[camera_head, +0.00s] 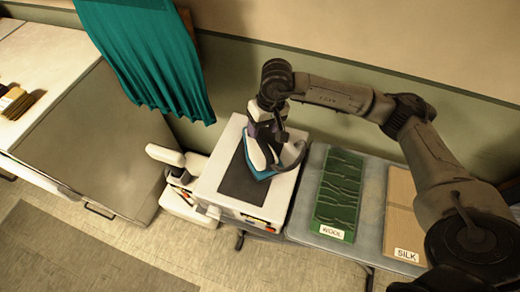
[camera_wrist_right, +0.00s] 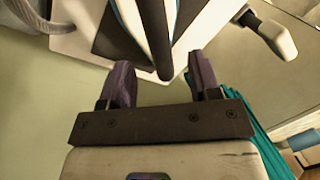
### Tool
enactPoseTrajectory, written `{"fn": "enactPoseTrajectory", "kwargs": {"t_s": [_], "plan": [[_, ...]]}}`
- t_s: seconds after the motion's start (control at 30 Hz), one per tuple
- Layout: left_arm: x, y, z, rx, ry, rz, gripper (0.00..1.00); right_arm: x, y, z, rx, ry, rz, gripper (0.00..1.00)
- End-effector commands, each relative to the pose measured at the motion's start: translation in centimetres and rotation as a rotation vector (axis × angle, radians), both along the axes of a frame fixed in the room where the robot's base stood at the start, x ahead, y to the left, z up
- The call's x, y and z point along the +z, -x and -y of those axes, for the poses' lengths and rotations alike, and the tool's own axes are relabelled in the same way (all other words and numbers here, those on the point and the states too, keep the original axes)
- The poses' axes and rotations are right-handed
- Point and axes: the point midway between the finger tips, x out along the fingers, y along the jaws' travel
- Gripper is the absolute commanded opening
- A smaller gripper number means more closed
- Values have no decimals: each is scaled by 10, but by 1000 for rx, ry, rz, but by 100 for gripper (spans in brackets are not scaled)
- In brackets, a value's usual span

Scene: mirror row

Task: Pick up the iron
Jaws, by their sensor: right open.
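The iron (camera_head: 257,157) has a white body and a blue lower edge. It rests on the dark pad on top of a white boxy unit (camera_head: 216,180) in the head view. My right gripper (camera_head: 268,128) is directly over the iron and hides part of it. In the right wrist view, my right gripper (camera_wrist_right: 162,72) is open, its two purple-grey fingers apart. A dark bar, seemingly the iron's handle (camera_wrist_right: 157,35), reaches down between the fingertips. Contact with it cannot be told. My left gripper is not in view.
A green WOOL panel (camera_head: 338,190) and a tan SILK panel (camera_head: 402,215) lie on the grey table to the right. A white device (camera_head: 164,154) stands left of the unit. A teal curtain (camera_head: 150,55) hangs behind, by the wall.

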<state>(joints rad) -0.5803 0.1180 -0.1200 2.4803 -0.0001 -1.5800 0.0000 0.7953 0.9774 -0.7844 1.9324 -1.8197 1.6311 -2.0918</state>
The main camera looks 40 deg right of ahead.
Motion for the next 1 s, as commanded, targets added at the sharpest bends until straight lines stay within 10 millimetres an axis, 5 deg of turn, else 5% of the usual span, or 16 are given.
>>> {"fn": "enactPoseTrajectory", "kwargs": {"t_s": [0.53, 0.87, 1.0], "plan": [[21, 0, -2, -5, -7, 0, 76, -49, 1, -10, 0, -2, -3, 57], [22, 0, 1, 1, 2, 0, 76, -55, 0, -11, 0, 0, 0, 57], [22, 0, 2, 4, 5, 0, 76, -55, 0, -11, 0, 0, 0, 45]]}}
